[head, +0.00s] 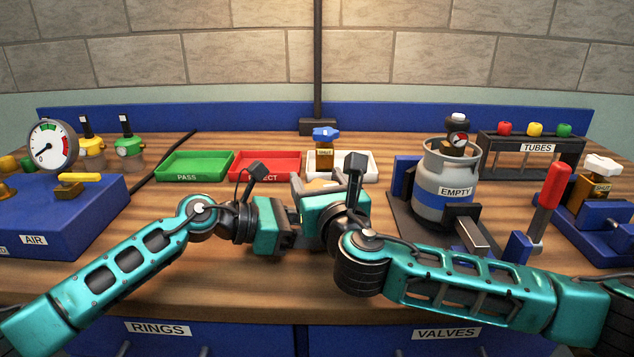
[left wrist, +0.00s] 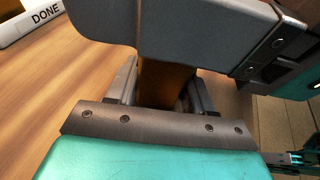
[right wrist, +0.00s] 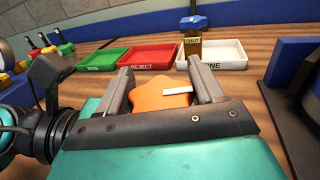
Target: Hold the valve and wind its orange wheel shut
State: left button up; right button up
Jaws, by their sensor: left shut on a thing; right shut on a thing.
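The valve's orange wheel (right wrist: 160,98) sits between the two fingers of my right gripper (right wrist: 168,84), which is shut on it. A pale marker bar shows on the wheel's top. In the head view only a sliver of the orange wheel (head: 319,183) shows, behind my right gripper (head: 322,186). The valve's brown body (left wrist: 166,84) is between the fingers of my left gripper (left wrist: 160,88), which is shut on it. In the head view my left gripper (head: 291,222) points right, just below the wheel. Much of the valve is hidden by the grippers.
Behind stand a green PASS tray (head: 163,171), a red REJECT tray (head: 238,174) and a white DONE tray (head: 371,171) with a blue-wheeled valve (head: 325,140). An air gauge box (head: 85,208) is left; an EMPTY cylinder (head: 441,207) and a red-handled clamp (head: 548,194) are right.

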jog(key=shift+d+m+t+h, duration=0.15)
jog(key=shift+m+h, duration=0.75)
jog(key=shift+h, duration=0.5)
jog(key=shift+d+m+t+h, duration=0.15)
jog(key=shift+m+h, duration=0.75)
jog(key=shift+h, duration=0.8)
jog(key=o, duration=1)
jog(key=s, duration=1.2)
jog(key=shift+a, duration=0.4)
